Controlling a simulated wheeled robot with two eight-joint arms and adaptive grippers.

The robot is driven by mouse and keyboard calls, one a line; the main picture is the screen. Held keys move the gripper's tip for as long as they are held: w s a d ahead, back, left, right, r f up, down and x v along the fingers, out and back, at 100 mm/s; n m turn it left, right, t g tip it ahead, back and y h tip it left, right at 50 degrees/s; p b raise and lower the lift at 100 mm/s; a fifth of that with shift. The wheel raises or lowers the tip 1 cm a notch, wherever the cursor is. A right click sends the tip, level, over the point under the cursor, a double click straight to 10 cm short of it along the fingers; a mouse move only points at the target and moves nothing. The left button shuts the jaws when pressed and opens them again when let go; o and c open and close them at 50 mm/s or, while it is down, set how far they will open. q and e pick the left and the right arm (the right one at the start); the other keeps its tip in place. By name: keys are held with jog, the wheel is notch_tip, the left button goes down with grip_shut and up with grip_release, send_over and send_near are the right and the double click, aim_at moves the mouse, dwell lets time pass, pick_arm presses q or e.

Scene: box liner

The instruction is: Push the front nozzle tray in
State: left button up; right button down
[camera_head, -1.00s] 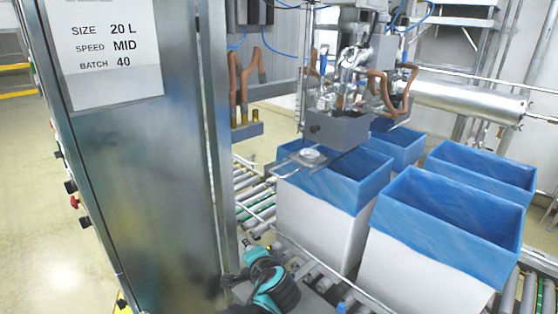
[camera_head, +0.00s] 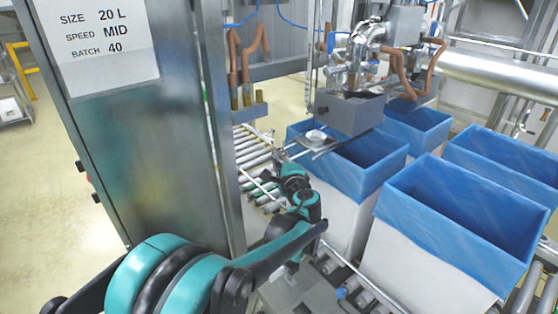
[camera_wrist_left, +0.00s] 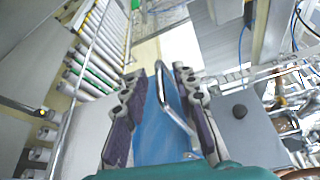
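The front nozzle tray (camera_head: 316,141) is a small metal tray with a round dish on it. It juts toward me on thin rods from under the grey nozzle box (camera_head: 350,113), over the near edge of a blue-lined box (camera_head: 368,160). My left gripper (camera_head: 281,160) is at the tray's near left end; its fingers are small and partly hidden in the head view. In the left wrist view the two fingers (camera_wrist_left: 160,108) are spread apart, with a bent metal bar (camera_wrist_left: 178,112) between them. I cannot tell whether they touch it. My right gripper is in neither view.
A steel cabinet (camera_head: 150,130) with a label stands close on the left of my arm. A roller conveyor (camera_head: 255,160) runs behind it. More blue-lined boxes (camera_head: 450,215) stand on the right. Copper-coloured hoses (camera_head: 398,75) hang by the nozzle box.

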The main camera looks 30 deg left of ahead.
pick_arm(q)
jog(key=shift+s+a+r, duration=0.1)
jog(key=shift+s+a, duration=0.3)
jog(key=shift+s, duration=0.05)
jog(key=shift+s+a+r, duration=0.1)
jog(key=shift+s+a, duration=0.15)
jog(key=shift+s, duration=0.1)
grip_shut()
jog(key=w+d, duration=0.3)
jog(key=w, duration=0.5)
jog(key=shift+d+f, duration=0.2)
jog(key=shift+d, duration=0.2)
